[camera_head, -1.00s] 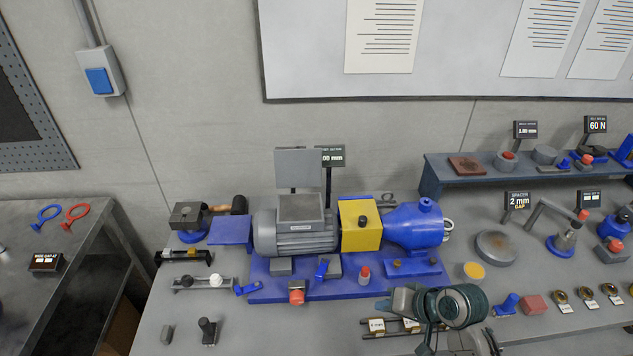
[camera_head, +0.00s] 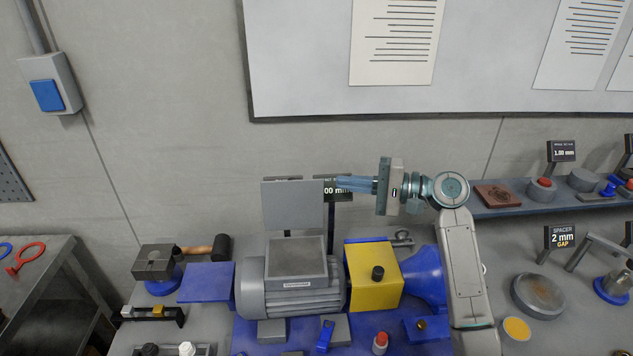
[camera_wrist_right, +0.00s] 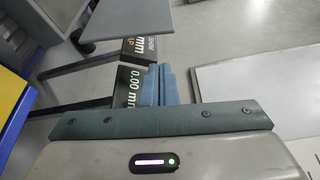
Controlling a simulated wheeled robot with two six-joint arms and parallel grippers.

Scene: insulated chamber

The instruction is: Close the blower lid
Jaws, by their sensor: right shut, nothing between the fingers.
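The blower is a grey ribbed motor (camera_head: 262,293) on a blue base, with a square box (camera_head: 298,258) on top. Its lid is a flat grey plate (camera_head: 292,206) standing upright behind the box, open. My right gripper (camera_head: 341,184) is shut and empty, its blue fingers pointing left just past the lid's right edge at about its upper height. In the right wrist view the closed fingers (camera_wrist_right: 160,75) show below and right of the grey lid (camera_wrist_right: 112,16). I cannot tell whether they touch it; a gap seems to show. My left gripper is out of view.
A small display sign (camera_head: 338,196) on a post stands behind the fingertips. A yellow box (camera_head: 373,290) and blue housing (camera_head: 425,272) sit right of the motor, below my right arm. The wall and whiteboard (camera_head: 300,70) are behind.

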